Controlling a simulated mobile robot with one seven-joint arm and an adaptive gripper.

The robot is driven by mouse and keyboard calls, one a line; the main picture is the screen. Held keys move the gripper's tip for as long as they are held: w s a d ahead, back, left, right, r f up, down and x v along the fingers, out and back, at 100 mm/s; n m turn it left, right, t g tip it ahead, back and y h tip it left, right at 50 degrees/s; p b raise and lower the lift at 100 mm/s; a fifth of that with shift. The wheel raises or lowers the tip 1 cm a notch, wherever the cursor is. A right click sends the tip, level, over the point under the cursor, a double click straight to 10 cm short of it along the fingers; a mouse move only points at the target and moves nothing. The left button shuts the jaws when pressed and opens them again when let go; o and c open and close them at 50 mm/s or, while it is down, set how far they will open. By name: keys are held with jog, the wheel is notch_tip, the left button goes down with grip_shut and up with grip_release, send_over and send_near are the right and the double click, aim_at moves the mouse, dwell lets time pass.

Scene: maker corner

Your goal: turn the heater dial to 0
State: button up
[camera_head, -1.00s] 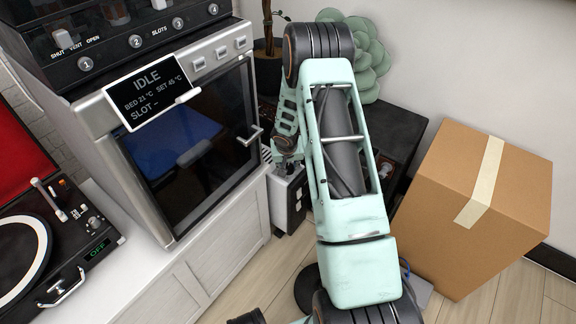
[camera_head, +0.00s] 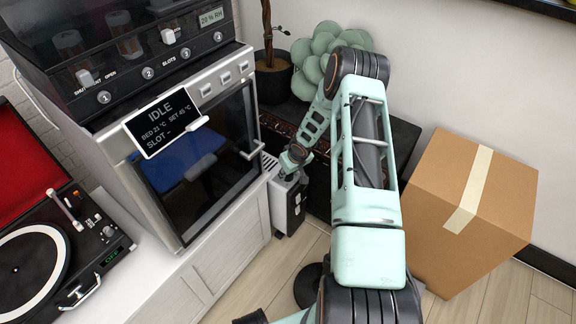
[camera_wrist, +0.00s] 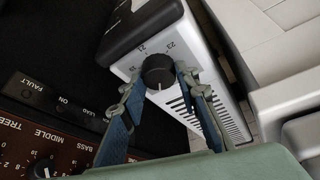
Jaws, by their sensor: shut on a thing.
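The heater (camera_head: 294,204) is a small white and black box on the floor, right of the white cabinet. Its black round dial (camera_wrist: 158,70) is on the pale top panel in the wrist view, with numbers including 19, 21 and 23 around it. A white mark on the dial points toward the bottom of that view, away from 21. My gripper (camera_wrist: 158,82) has its two blue fingers on either side of the dial, shut on it. In the head view my gripper (camera_head: 289,172) is at the heater's top, and the dial is hidden there.
A black amplifier (camera_head: 318,190) with a control panel stands close beside the heater. A cardboard box (camera_head: 440,225) is at the right. The dryer cabinet (camera_head: 200,190), showing IDLE, and a turntable (camera_head: 35,255) are at the left. A potted plant (camera_head: 273,75) stands behind.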

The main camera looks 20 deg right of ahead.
jog(key=n+y+p, duration=0.1)
jog(key=n+p, duration=0.1)
jog(key=n, duration=0.1)
jog(key=shift+d, duration=0.15)
jog(key=shift+f+n+g+y+b, duration=0.15)
jog(key=shift+n+g+y+b, duration=0.25)
jog(key=shift+n+b, duration=0.6)
jog(key=shift+d+n+y, duration=0.1)
jog(key=shift+n+y, duration=0.2)
jog(key=shift+n, duration=0.4)
jog(key=shift+b, duration=0.3)
jog(key=o, duration=1.1)
jog(key=shift+o, duration=0.3)
jog(key=v, duration=1.2)
jog(key=shift+r, duration=0.2)
